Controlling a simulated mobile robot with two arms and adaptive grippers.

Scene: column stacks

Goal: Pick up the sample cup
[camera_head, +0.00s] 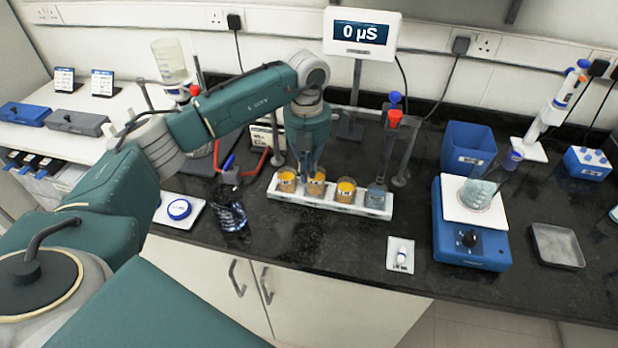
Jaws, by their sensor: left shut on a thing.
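A white rack (330,204) stands on the dark bench and holds several cups in a row. Three have orange contents: a left cup (287,183), a middle cup (316,188) and a right cup (345,192). My left gripper (310,174) points down from above and is shut on the middle cup, which still appears to be in its place in the rack. The gripper partly hides that cup's rim. No label shows which is the sample cup. My right gripper is not in view.
A greyish cup (376,195) sits at the rack's right end. Above it are clamped red and blue-topped probes (393,118). A display (362,34) reads 0 µS.

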